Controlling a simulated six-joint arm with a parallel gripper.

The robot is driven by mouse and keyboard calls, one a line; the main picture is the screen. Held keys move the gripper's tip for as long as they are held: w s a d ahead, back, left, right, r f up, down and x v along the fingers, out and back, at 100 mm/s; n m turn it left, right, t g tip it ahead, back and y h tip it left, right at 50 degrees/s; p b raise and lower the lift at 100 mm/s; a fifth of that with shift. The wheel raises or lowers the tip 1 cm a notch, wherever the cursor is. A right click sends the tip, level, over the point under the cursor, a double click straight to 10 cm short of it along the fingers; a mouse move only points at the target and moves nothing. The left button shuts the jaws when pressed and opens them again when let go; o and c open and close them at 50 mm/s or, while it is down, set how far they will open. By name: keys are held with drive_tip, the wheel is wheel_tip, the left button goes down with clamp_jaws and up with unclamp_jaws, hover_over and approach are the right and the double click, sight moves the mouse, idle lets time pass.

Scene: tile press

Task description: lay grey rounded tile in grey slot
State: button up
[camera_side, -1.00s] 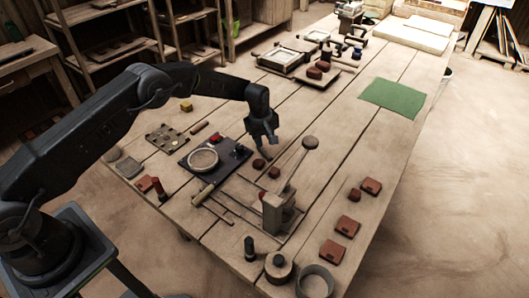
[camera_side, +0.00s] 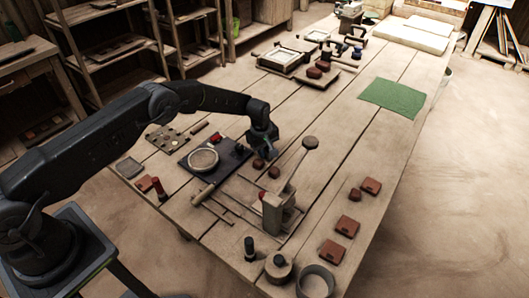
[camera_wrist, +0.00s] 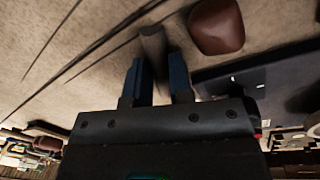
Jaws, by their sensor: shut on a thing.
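My gripper (camera_wrist: 155,80) is shut on a grey piece with a rounded end (camera_wrist: 153,42), which I take for the grey rounded tile. The piece sticks out past the blue fingertips in the wrist view, and its full outline is hidden. In the side view my gripper (camera_side: 268,151) is low over the table, just right of the dark board (camera_side: 189,164); the held piece is too small to make out there. I cannot tell which spot is the grey slot. A board with several round shapes (camera_side: 167,138) lies further left.
A red-brown lump (camera_wrist: 215,25) is close to the right finger; two such lumps (camera_side: 258,163) show below my gripper in the side view. A lever press (camera_side: 280,205) stands to the right. A pale ring (camera_side: 204,158) sits on the dark board. Table around the green cloth (camera_side: 393,97) is clear.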

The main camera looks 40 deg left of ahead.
clamp_jaws()
drive_tip(key=shift+r, duration=0.55)
drive_tip(key=r, duration=0.1)
drive_tip(key=a+r, duration=0.1)
drive_tip(key=r, duration=0.2)
drive_tip(key=shift+s+a, duration=0.15)
drive_tip(key=shift+s, duration=0.1)
drive_tip(key=s+a+r, duration=0.4)
drive_tip(key=a+r, duration=0.2)
drive_tip(key=a, duration=0.3)
drive_tip(key=s+a+n+y, duration=0.1)
drive_tip(key=s+a+n, duration=0.6)
drive_tip(key=a, duration=0.4)
drive_tip(key=s+a+n+g, duration=0.1)
drive_tip(key=s+a+n, duration=0.6)
drive_tip(key=a, duration=0.4)
drive_tip(key=s+a+n+y, duration=0.1)
drive_tip(key=s+a+n, duration=0.6)
drive_tip(key=a, duration=0.4)
drive_tip(key=n, duration=0.1)
hover_over(160, 132)
drive_tip(key=f, duration=0.6)
drive_tip(key=shift+d, duration=0.2)
drive_tip(key=shift+f, duration=2)
